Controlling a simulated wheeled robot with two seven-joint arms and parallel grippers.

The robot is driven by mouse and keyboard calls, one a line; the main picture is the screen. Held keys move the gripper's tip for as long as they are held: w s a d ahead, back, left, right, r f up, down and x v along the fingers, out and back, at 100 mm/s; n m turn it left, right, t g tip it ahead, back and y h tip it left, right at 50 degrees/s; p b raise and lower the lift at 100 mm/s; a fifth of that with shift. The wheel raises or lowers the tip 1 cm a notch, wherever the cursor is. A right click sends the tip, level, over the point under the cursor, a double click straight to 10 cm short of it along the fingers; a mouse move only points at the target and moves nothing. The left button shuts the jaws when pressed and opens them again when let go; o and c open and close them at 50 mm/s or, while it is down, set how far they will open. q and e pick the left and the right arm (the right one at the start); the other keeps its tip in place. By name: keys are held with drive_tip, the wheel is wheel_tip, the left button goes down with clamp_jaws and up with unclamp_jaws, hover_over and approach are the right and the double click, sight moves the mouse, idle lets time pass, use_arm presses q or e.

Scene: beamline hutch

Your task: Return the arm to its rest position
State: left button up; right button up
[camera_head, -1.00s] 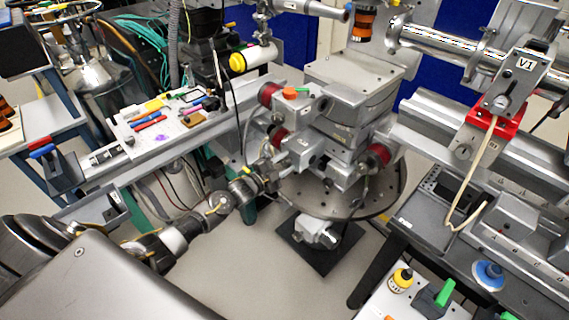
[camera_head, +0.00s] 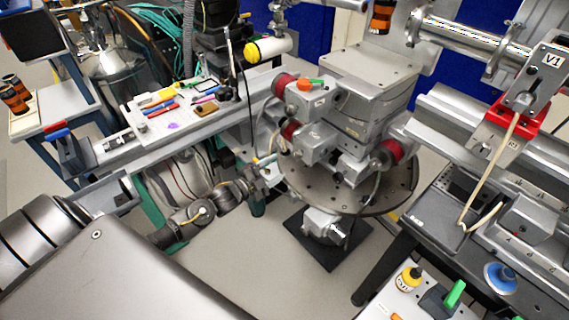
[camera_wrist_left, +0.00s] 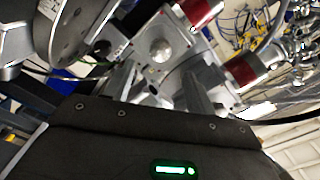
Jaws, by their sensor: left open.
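My left arm (camera_head: 200,212) comes in from the lower left of the head view, low between the tool bench and the stage. My left gripper (camera_head: 264,176) is at its end, beside the grey motorised stage (camera_head: 362,85), and its fingertips are hard to make out there. In the left wrist view the two fingers (camera_wrist_left: 160,88) stand apart with nothing seen between them. The stage's grey blocks and red knobs (camera_wrist_left: 238,72) lie beyond the fingers. I cannot tell whether the gripper touches the stage. My right gripper is not in view.
The stage stands on a round perforated plate (camera_head: 400,195). A bench at left carries a white board (camera_head: 150,125) with tools. A rail with a red clamp (camera_head: 512,118) runs along the right. A trolley (camera_head: 45,122) stands far left. Bare floor (camera_head: 245,250) shows between.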

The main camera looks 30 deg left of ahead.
use_arm(q)
drive_tip(key=shift+s+a, duration=0.25)
drive_tip(key=shift+s, duration=0.4)
drive_tip(key=s+a+f+n+g+y, duration=0.2)
drive_tip(key=s+a+f+n+y, duration=0.1)
drive_tip(key=f, duration=0.7)
drive_tip(key=s+a+f+n+g+y, duration=0.2)
drive_tip(key=a+f+n, duration=0.2)
drive_tip(key=f, duration=0.5)
drive_tip(key=s+f+n+g+y, duration=0.25)
drive_tip(key=s+f+g, duration=0.25)
drive_tip(key=s+f, duration=0.8)
drive_tip(key=s+d+f+n+g, duration=0.1)
drive_tip(key=s+d+f, duration=0.3)
drive_tip(key=s, duration=0.6)
drive_tip(key=s+d+f+n+g+h, duration=0.1)
drive_tip(key=s+d+f+g, duration=0.2)
drive_tip(key=s, duration=0.7)
drive_tip(key=s+d+f+n+g, duration=0.1)
drive_tip(key=s+d+f+g, duration=0.2)
drive_tip(key=s+d+f, duration=0.4)
drive_tip(key=s, duration=0.3)
drive_tip(key=shift+f+h, duration=0.35)
